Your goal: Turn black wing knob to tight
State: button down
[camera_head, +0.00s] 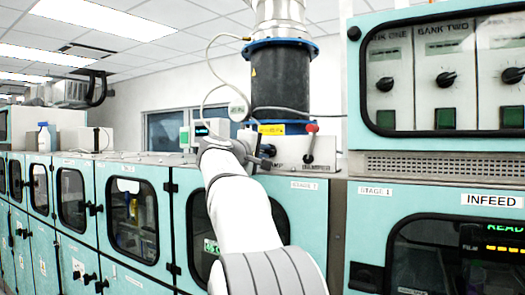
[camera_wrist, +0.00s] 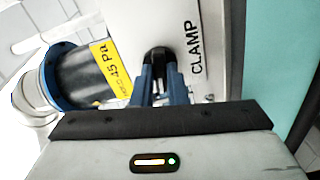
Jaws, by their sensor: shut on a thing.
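The black wing knob (camera_wrist: 157,53) sits on a pale panel beside a "CLAMP" label (camera_wrist: 192,48) in the wrist view. My gripper (camera_wrist: 161,66) is shut on it, with one blue finger on each side. The fingers hide much of the knob, so its exact angle and any tight mark cannot be made out. In the head view my white arm reaches up to the grey box below the duct, and the wrist covers part of the "CLAMP" label (camera_head: 279,165).
A black duct (camera_head: 283,80) with blue collars rises behind the wrist; its yellow label (camera_wrist: 112,70) reads 45 Pa. A red-tipped lever (camera_head: 311,128) stands just right, by the "DAMPER" label. A control panel (camera_head: 440,70) with several knobs is at the upper right.

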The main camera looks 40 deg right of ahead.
jog(key=shift+f+n, duration=0.1)
jog(key=shift+n, duration=0.9)
jog(key=c, duration=1.4)
grip_release()
jog(key=shift+c, duration=0.2)
jog(key=b+v, duration=0.2)
jog(key=v, duration=0.6)
jog(key=shift+d, duration=0.1)
